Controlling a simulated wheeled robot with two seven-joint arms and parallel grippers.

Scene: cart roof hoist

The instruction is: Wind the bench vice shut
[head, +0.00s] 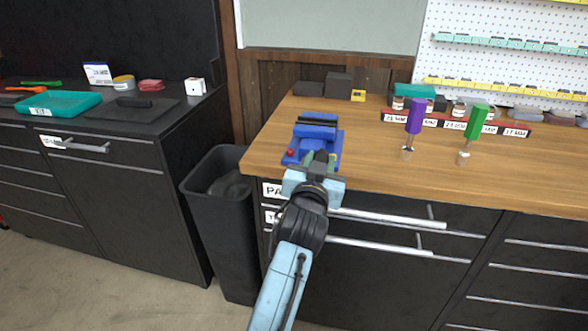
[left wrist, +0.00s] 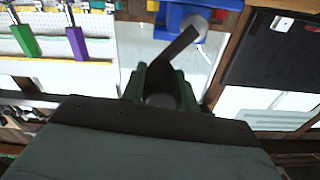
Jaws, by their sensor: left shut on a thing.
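The blue bench vice (head: 316,132) stands on a blue base near the left front corner of the wooden bench. In the left wrist view, the vice (left wrist: 172,18) is at the top, with a grey round hub (left wrist: 195,28) and a dark crank arm (left wrist: 178,46) slanting from it to my fingers. My left gripper (head: 321,160) is at the front of the vice; in the left wrist view its green fingers (left wrist: 160,88) are shut around the crank's handle end, which is partly hidden. The jaw gap is hard to make out. My right gripper is not in view.
A purple-handled tool (head: 415,117) and a green-handled tool (head: 476,122) stand upright on the bench (head: 375,165), right of the vice. Dark blocks (head: 338,82) lie behind it. A black bin (head: 215,215) stands left of the bench. Drawer handles (head: 390,218) jut out below.

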